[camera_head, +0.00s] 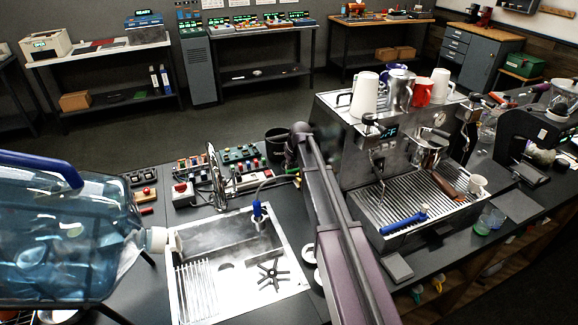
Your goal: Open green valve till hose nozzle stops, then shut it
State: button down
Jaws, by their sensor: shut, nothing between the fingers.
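A blue hose nozzle (258,211) hangs over the back right of the steel sink (302,268). A small green part (293,170) shows at the hose's far end, close against my arm's left side. It may be the green valve, but it is too small and partly covered to tell its handle position. I cannot tell whether liquid leaves the nozzle. My purple-grey arm rises across the middle of the view. My gripper does not show; the arm may hide it.
A large blue water bottle (60,235) lies tilted at the left, its mouth near the sink. Control boxes with an red button (181,188) stand behind the sink. A steel espresso machine (357,150) with cups on top stands right of my arm. A black bin (275,145) stands behind the sink.

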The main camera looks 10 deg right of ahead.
jog(key=shift+s+d+n+y, duration=0.1)
jog(key=shift+s+n+y, duration=0.2)
jog(key=shift+n, duration=0.3)
jog(key=n, duration=0.1)
jog(key=s+n, duration=0.1)
jog(key=n+g, duration=0.1)
jog(key=shift+s+d+n+y, duration=0.15)
jog(key=shift+d+n+y, duration=0.15)
jog(key=shift+n+y, duration=0.1)
jog(key=shift+s+d, duration=0.3)
jog(key=shift+s, duration=0.15)
jog(key=shift+s+d, duration=0.25)
jog(key=shift+d, duration=0.1)
jog(key=shift+a, duration=0.1)
jog(key=shift+w+a+r+p, duration=0.25)
jog(key=shift+a+r+p, duration=0.05)
jog(key=shift+a, duration=0.25)
jog(key=shift+w+a+r+p, duration=0.25)
jog(key=shift+w+a+p, duration=0.1)
jog(key=shift+a, duration=0.2)
jog(key=shift+w+a+r+p, duration=0.2)
jog(key=shift+a+r+p, duration=0.1)
jog(key=shift+a, duration=0.25)
jog(key=p+v, duration=0.8)
jog(key=v, duration=0.1)
jog(key=shift+w+d, duration=0.3)
jog(key=shift+d, duration=0.05)
jog(key=shift+f, duration=0.1)
